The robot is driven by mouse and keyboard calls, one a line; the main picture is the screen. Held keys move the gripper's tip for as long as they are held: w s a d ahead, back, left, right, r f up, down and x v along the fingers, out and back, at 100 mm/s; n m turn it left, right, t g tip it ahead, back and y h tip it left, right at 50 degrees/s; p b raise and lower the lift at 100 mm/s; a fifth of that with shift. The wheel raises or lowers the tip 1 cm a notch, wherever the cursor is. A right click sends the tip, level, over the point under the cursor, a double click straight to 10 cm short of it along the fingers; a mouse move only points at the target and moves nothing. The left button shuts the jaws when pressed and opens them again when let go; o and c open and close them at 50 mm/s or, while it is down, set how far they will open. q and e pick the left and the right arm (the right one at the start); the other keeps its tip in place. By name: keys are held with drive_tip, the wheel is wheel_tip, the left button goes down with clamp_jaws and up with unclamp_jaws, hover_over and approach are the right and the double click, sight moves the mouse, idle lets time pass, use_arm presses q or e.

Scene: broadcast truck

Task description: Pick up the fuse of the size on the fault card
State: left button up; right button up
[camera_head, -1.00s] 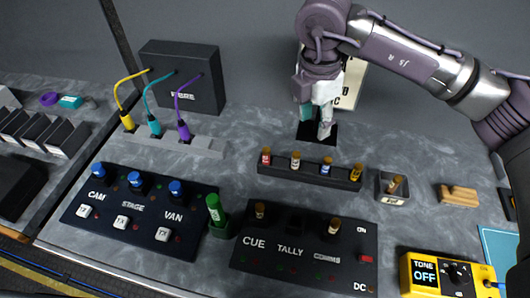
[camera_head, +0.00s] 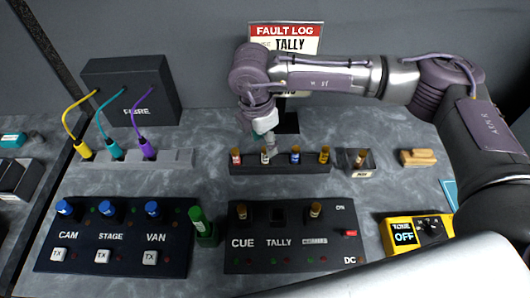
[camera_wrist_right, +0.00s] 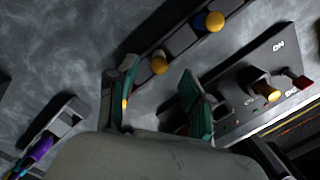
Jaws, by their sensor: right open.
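The fault card (camera_head: 284,30) stands at the back, headed FAULT LOG with TALLY below. My right arm covers its lower part, so I cannot read the size. A dark fuse rack (camera_head: 280,170) holds fuses with red (camera_head: 235,157), white (camera_head: 265,155), blue (camera_head: 295,156) and yellow (camera_head: 324,156) bands. My right gripper (camera_head: 267,142) is open, pointing down just above the white-banded fuse. In the right wrist view, its teal fingers (camera_wrist_right: 160,100) are apart, with a brass-capped fuse (camera_wrist_right: 158,62) beyond the gap between them. I cannot tell whether they touch it. My left gripper is not in view.
The CUE/TALLY panel (camera_head: 260,257) lies in front of the rack, with an empty-looking TALLY slot between two fuses. A small holder (camera_head: 357,170) with another fuse stands right of the rack. A green-topped tool (camera_head: 199,222) and yellow tester (camera_head: 403,233) flank the panel.

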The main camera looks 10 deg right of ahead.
sight(265, 156)
drive_tip(key=f, duration=0.2)
drive_tip(key=f+p, duration=0.1)
drive_tip(key=shift+w+d+f, duration=0.15)
drive_tip(key=shift+d+f, duration=0.1)
drive_tip(key=shift+f, duration=0.2)
clamp_jaws()
